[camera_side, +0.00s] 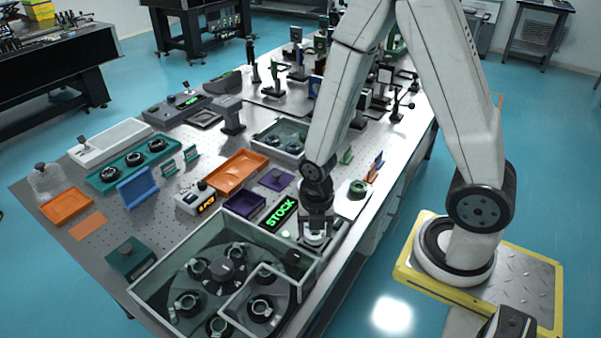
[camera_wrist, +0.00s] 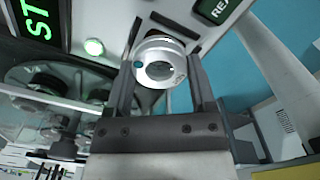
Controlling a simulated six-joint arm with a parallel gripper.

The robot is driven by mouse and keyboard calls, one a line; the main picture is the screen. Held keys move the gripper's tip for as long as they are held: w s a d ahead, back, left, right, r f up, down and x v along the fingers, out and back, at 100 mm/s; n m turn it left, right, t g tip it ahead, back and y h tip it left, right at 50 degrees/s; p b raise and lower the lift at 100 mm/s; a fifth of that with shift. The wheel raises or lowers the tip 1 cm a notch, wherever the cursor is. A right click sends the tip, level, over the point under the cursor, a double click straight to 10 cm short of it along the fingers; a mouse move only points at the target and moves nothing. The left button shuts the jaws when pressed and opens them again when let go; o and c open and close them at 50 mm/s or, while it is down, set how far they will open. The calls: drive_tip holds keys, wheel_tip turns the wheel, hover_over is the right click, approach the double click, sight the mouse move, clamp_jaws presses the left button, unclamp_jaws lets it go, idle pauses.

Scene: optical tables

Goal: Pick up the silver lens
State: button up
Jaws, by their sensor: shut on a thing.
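The silver lens (camera_wrist: 160,64) is a round metal ring with a teal spot on its face. In the wrist view it sits between the two fingers of my gripper (camera_wrist: 162,80), which is shut on it. In the side view my gripper (camera_side: 316,226) points down at the table's near right edge, with the silver lens (camera_side: 316,239) at its fingertips. The lens is small there and partly covered by the fingers. I cannot tell whether it is clear of the surface below it.
A clear-walled case (camera_side: 161,290) with black ring mounts stands left of my gripper. A green-lit STOCK sign (camera_side: 281,212) is close by on the left. A white plate (camera_side: 352,201) with a round part lies behind to the right. Orange trays (camera_side: 237,171) lie further back.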

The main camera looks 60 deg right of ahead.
drive_tip(key=shift+r, duration=4.5)
